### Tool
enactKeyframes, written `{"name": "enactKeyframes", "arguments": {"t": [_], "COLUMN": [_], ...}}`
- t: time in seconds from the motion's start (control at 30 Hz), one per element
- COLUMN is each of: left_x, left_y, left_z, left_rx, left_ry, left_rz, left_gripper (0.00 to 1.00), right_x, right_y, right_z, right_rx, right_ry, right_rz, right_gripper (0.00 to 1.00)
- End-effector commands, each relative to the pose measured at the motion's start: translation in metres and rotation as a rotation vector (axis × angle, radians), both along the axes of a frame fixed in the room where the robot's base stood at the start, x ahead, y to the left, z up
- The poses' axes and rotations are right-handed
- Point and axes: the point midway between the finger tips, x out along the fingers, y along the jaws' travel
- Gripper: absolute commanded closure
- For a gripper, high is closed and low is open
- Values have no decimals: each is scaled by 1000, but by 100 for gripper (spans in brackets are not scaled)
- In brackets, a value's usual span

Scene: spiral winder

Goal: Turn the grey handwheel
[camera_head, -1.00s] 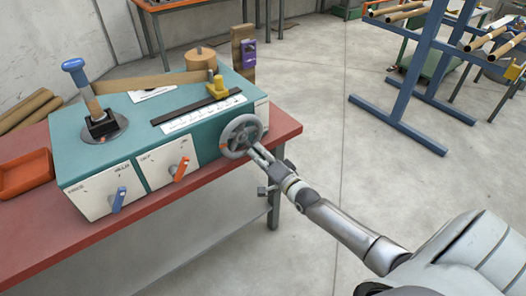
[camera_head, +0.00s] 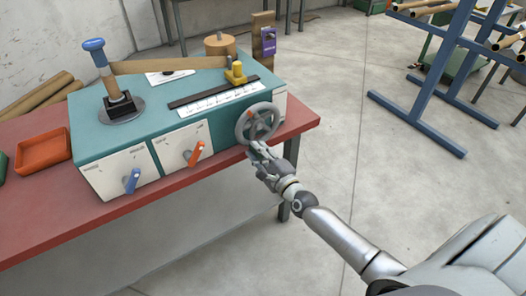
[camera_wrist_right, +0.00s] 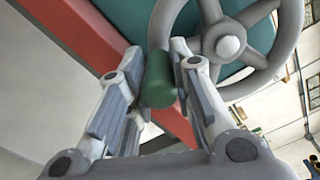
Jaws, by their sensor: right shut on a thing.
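The grey handwheel (camera_head: 257,124) is on the right end of the front of a teal machine (camera_head: 150,146). It has spokes and a small orange mark near its upper left. In the right wrist view the wheel's hub (camera_wrist_right: 228,45) and rim are large at the upper right. A green handle (camera_wrist_right: 158,82) stands out from the rim towards me. My right gripper (camera_head: 254,152) is at the lower rim. Its fingers are on both sides of the green handle and shut on it. My left gripper is out of view.
The machine stands on a red-topped bench (camera_head: 70,215). An orange lever (camera_head: 194,153) and a blue lever (camera_head: 132,181) are on its front, left of the wheel. An orange tray (camera_head: 43,151) lies at the left. Open floor is right of the bench.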

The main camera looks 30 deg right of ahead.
Motion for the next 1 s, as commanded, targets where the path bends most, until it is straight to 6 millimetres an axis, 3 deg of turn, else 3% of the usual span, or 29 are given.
{"name": "enactKeyframes", "arguments": {"t": [0.4, 0.97, 1.0], "left_x": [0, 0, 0], "left_y": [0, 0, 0], "left_z": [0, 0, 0], "left_rx": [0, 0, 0], "left_ry": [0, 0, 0], "left_rz": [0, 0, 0], "left_gripper": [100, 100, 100], "right_x": [-1, -1, -1], "right_y": [12, 14, 14], "right_z": [6, 7, 7], "right_rx": [199, 226, 226], "right_ry": [18, 21, 21], "right_rz": [0, 2, 2], "right_gripper": [100, 100, 76]}}
